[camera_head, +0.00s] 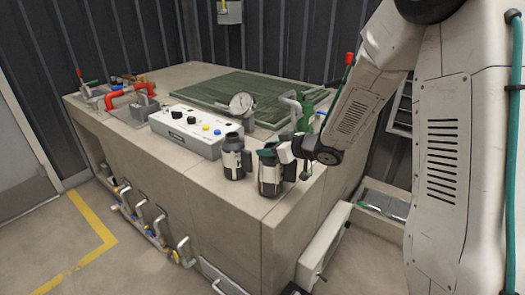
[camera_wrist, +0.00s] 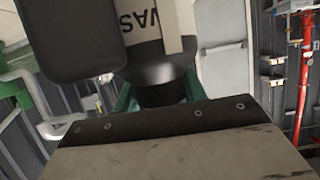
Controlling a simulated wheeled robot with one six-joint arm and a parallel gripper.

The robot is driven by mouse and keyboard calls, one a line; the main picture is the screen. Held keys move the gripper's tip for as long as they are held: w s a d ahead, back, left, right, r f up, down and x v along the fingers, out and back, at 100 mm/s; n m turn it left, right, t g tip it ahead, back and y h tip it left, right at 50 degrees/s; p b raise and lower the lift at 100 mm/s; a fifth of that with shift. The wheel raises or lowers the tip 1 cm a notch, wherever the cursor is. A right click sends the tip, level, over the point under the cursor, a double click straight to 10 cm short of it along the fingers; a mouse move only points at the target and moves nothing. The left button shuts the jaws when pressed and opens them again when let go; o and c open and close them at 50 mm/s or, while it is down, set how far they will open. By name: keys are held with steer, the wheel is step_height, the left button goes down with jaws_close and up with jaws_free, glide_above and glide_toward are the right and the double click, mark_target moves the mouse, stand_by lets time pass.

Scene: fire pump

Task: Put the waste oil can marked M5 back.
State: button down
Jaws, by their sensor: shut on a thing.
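A dark can with a pale label band (camera_head: 269,175) is at the front right corner of the bench top. My gripper (camera_head: 271,154) is shut on its upper part, coming from the right. In the wrist view the can (camera_wrist: 150,28) fills the upper middle, with the upside-down letters "WAS" on its label. The green fingers of my gripper (camera_wrist: 160,95) sit on both sides of its dark narrow part. A similar can (camera_head: 234,160) stands upright just to the left. I cannot read M5 on either can, nor tell whether the held can touches the bench.
The bench (camera_head: 215,210) has a control box (camera_head: 190,132) with knobs left of the cans. A green grating (camera_head: 240,90) and a round gauge-like part (camera_head: 242,103) lie behind. Green and grey piping (camera_head: 310,108) is close behind my gripper.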

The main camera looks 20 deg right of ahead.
steer(key=shift+f, duration=0.5)
steer(key=shift+a, duration=0.3)
steer(key=shift+f, duration=0.1)
steer(key=c, duration=0.8)
jaws_free()
steer(key=shift+f, duration=0.15)
